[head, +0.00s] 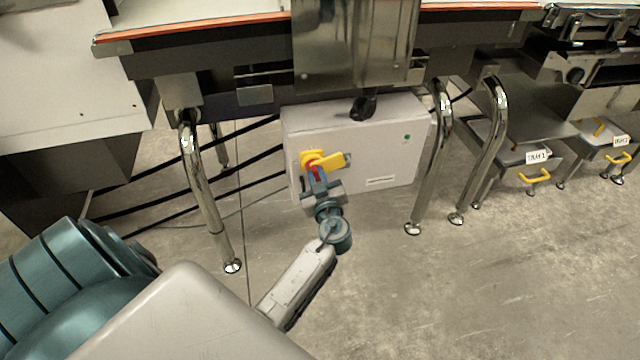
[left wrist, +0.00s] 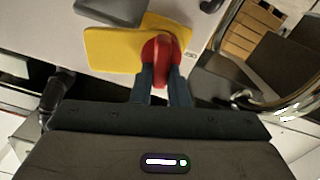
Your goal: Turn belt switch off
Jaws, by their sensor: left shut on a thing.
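The belt switch is a red rotary knob (head: 312,163) on a yellow plate (head: 335,161), on the front of a light grey control box (head: 368,140) under the belt. In the left wrist view the red knob (left wrist: 161,54) stands in front of the yellow plate (left wrist: 112,50). My left gripper (head: 316,174) is at the knob, its two fingers (left wrist: 160,80) shut on it from both sides. The fingertips cover part of the knob's handle. My right gripper is in neither view.
A chrome leg (head: 203,190) stands left of the box and another (head: 431,165) right of it. Black cables (head: 180,200) run left from the box. Trays with yellow handles (head: 534,177) stand at the right. The floor in front is clear.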

